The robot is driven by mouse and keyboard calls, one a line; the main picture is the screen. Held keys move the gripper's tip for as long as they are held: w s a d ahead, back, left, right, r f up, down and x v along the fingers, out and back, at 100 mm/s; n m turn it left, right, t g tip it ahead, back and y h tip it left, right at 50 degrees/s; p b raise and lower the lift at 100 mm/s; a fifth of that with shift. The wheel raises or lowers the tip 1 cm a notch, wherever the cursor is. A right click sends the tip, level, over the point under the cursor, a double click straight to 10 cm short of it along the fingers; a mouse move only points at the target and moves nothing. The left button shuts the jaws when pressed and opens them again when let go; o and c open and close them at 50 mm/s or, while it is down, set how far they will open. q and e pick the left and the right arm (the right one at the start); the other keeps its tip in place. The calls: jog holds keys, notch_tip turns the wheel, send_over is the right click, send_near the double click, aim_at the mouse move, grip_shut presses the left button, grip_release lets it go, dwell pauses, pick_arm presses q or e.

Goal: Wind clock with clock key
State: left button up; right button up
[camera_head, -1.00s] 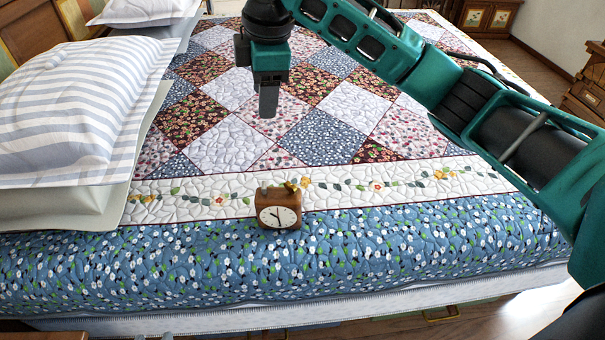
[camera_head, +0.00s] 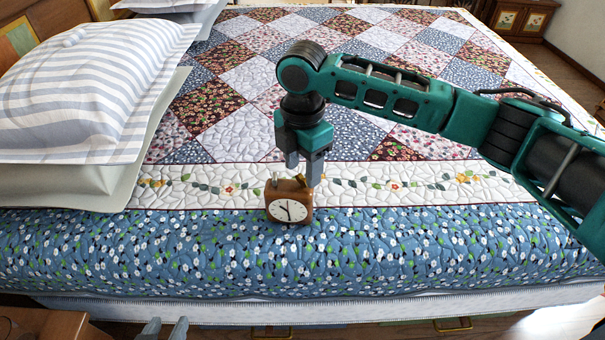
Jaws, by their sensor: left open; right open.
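A small brown wooden clock (camera_head: 305,202) with a white round face (camera_head: 288,211) stands upright on the bed's quilt, near the front side. A small brass-coloured piece (camera_head: 302,181) shows at the clock's top right, partly behind my gripper; it may be the clock key, but it is too small to be sure. My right gripper (camera_head: 304,173) is open and points down just above and behind the clock's top, one finger close to its right rear edge. I cannot tell whether it touches. My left gripper (camera_head: 165,328) is open and empty at the bottom left, below the bed's edge.
The bed (camera_head: 340,240) fills most of the view, with a flowered blue quilt border. Striped pillows (camera_head: 90,95) lie at the left. A wooden furniture corner (camera_head: 45,325) is at the lower left. The quilt right of the clock is clear.

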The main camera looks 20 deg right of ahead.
jog(key=shift+f, duration=1.05)
grip_shut()
